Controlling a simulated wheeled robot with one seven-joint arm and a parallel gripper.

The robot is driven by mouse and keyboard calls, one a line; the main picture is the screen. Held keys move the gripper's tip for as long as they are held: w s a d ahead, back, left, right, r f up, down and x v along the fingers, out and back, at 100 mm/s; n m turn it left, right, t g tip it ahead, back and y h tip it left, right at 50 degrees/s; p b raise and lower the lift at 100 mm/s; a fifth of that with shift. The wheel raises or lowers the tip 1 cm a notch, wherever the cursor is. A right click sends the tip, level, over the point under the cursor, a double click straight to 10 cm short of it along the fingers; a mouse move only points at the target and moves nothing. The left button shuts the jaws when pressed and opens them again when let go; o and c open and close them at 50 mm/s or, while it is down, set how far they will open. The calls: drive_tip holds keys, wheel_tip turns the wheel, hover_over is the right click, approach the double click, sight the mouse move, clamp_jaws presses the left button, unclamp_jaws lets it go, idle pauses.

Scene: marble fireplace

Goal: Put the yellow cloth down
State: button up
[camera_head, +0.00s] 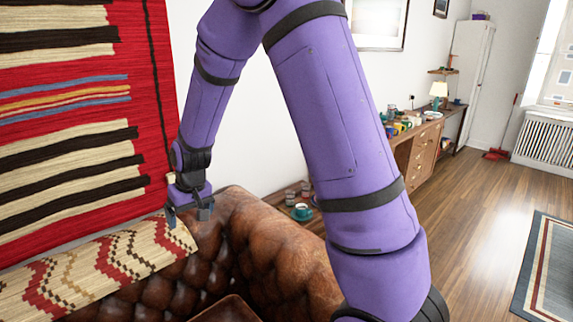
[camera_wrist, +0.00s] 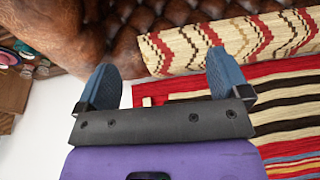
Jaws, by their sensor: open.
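No plain yellow cloth can be made out in either view. A cream-yellow woven textile with red and brown zigzags (camera_head: 100,270) lies along the top of the leather sofa's back; it also shows in the wrist view (camera_wrist: 240,40). I cannot tell whether this is the cloth named. My gripper (camera_head: 188,212) is at the right end of this textile, close to the sofa back. In the wrist view my gripper (camera_wrist: 165,66) has its blue fingers wide apart, with nothing held between them.
The brown tufted leather sofa (camera_head: 265,245) fills the lower middle. A red striped rug (camera_head: 70,120) hangs on the wall. A teal cup and saucer (camera_head: 302,212) stand behind the sofa. A wooden sideboard (camera_head: 425,150) holds mugs and a lamp. Open wooden floor (camera_head: 470,230) lies at right.

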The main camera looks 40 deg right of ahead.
drive_tip(key=s+d+r+t, duration=0.1)
drive_tip(key=s+d+r, duration=0.2)
drive_tip(key=s+r, duration=1.15)
drive_tip(key=s+d+r, duration=0.1)
drive_tip(key=s+r, duration=0.3)
drive_tip(key=s, duration=0.4)
drive_tip(key=s+d+r+t+h, duration=0.1)
drive_tip(key=s+r, duration=0.3)
drive_tip(key=s, duration=0.4)
drive_tip(key=shift+s+t, duration=0.25)
drive_tip(key=shift+t, duration=0.05)
drive_tip(key=shift+o, duration=0.5)
drive_tip(key=shift+d+r, duration=0.1)
